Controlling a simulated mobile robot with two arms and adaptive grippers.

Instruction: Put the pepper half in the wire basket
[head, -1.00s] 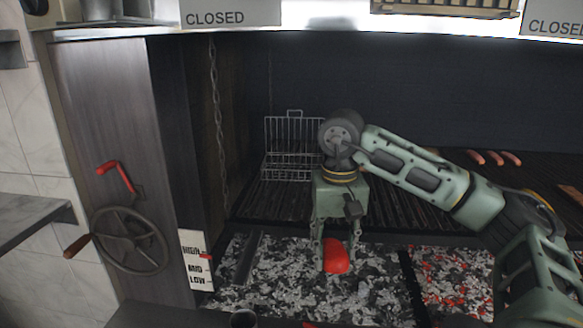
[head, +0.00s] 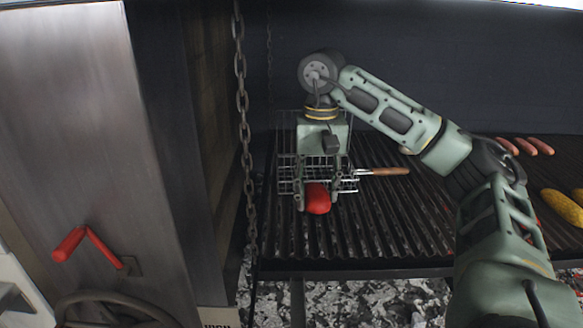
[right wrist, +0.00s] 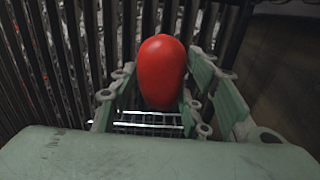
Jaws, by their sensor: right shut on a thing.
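The red pepper half (head: 317,199) is held between the fingers of my right gripper (head: 318,203), over the grill in the head view. The pepper half (right wrist: 162,72) also shows large in the right wrist view, between the fingers of my right gripper (right wrist: 155,98). The wire basket (head: 287,172) is on the grill behind the gripper, its upright lid at the back and its wooden handle (head: 388,171) to the right. The gripper hides much of the basket. In the right wrist view, basket wires (right wrist: 148,121) show below the pepper. My left gripper is not in view.
The grill grate (head: 400,228) is clear around the basket's front and right. Several sausages (head: 520,146) and yellow corn cobs (head: 562,207) lie at the far right. A chain (head: 241,110) hangs to the left, beside the metal side panel with a red crank handle (head: 70,244). Coals (head: 400,300) lie below.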

